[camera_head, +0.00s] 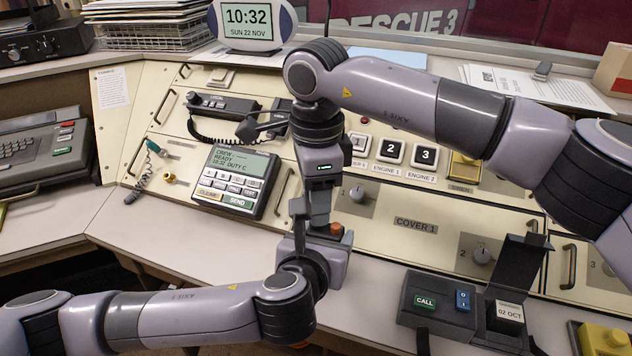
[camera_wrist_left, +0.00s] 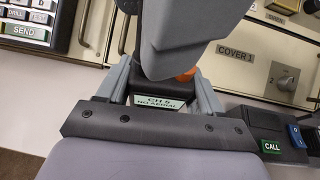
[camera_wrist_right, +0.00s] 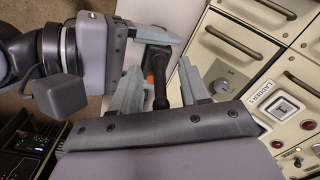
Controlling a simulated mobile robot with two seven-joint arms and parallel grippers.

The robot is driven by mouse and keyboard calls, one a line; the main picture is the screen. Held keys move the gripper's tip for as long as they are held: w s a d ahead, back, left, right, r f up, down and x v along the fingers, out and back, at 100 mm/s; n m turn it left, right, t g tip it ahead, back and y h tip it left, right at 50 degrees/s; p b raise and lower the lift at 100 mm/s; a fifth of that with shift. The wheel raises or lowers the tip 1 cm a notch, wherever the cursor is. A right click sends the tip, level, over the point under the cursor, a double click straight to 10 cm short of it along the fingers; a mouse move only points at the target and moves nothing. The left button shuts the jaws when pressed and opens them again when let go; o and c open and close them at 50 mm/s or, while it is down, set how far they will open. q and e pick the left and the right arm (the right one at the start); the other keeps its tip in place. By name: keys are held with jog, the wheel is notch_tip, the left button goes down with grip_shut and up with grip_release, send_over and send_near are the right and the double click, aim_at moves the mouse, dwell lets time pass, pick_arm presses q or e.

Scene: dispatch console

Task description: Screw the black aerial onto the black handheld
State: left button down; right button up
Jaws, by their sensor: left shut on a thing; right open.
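The black handheld (camera_wrist_left: 160,103) is held in my left gripper (camera_wrist_left: 163,85), with its pale label reading CH 5 facing the left wrist camera. An orange knob (camera_wrist_left: 186,75) shows on its top, and it also shows in the head view (camera_head: 337,228). In the right wrist view the black aerial (camera_wrist_right: 160,92) is a dark rod between the spread fingers of my right gripper (camera_wrist_right: 160,80). Its far end meets the handheld beside the orange knob (camera_wrist_right: 149,76). I cannot tell whether it is screwed tight. In the head view my right gripper (camera_head: 313,205) is directly above my left gripper (camera_head: 320,238), hiding most of the aerial.
The sloped console behind carries a keypad unit (camera_head: 235,180), a corded handset (camera_head: 225,104), engine buttons (camera_head: 391,150) and the COVER 1 panel (camera_head: 415,224). A CALL box with a raised black lid (camera_head: 520,264) stands at the right. The front worktop (camera_head: 365,300) has bare room.

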jog(key=shift+c, duration=0.3)
grip_shut()
jog(key=m, duration=0.4)
jog(key=shift+m, duration=0.4)
jog(key=m, duration=0.4)
jog(key=shift+m, duration=0.4)
jog(key=m, duration=0.4)
jog(key=shift+m, duration=0.4)
jog(key=m, duration=0.3)
jog(key=shift+m, duration=0.4)
grip_release()
